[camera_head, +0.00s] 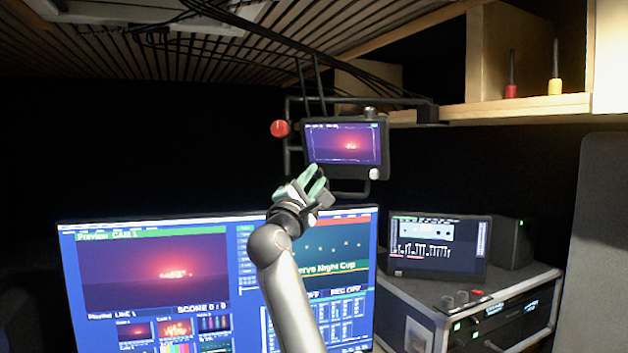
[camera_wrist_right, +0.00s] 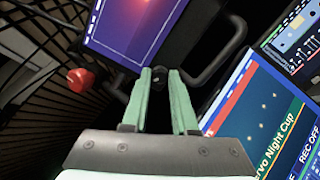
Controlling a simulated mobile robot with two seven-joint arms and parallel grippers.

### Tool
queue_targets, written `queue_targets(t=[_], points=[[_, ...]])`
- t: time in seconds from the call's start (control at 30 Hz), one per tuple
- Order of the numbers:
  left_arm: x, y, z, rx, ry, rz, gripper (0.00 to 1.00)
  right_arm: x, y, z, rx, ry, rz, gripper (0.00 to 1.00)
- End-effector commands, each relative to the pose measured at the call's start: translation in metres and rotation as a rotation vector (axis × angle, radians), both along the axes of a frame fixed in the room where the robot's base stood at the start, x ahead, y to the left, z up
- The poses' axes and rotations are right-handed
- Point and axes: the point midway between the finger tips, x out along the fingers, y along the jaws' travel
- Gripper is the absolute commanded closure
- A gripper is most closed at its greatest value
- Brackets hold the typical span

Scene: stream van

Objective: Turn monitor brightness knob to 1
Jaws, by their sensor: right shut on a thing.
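The small black monitor (camera_head: 345,168) hangs from a dark pipe frame and shows a red-purple picture. It also shows in the wrist view (camera_wrist_right: 135,30). My right gripper (camera_head: 318,174) has pale green fingers and reaches up to the monitor's lower left edge. In the wrist view my right gripper (camera_wrist_right: 160,76) is shut on a small dark knob (camera_wrist_right: 159,78) at the bezel. In the head view the fingers hide this knob. A light round knob (camera_head: 374,174) sits at the monitor's lower right corner. No scale or number is readable. My left gripper is out of view.
A red ball-like knob (camera_head: 279,128) stands left of the monitor, also in the wrist view (camera_wrist_right: 80,80). A large screen (camera_head: 160,280) stands below, partly behind my arm. A smaller screen (camera_head: 437,246) stands on an equipment case (camera_head: 520,285) at right. Cables hang above.

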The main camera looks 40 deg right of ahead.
Motion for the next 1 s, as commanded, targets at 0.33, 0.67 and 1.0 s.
queue_targets(t=[0.33, 0.67, 1.0], points=[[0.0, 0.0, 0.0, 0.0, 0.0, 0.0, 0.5, 0.0, 0.0, 0.0, 0.0, 0.0, 0.0, 0.53], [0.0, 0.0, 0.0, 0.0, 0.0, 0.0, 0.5, 0.0, 0.0, 0.0, 0.0, -0.001, 0.0, 0.43], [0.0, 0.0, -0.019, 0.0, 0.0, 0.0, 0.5, -0.019, 0.039, -0.022, 0.001, -0.002, 0.005, 0.43]])
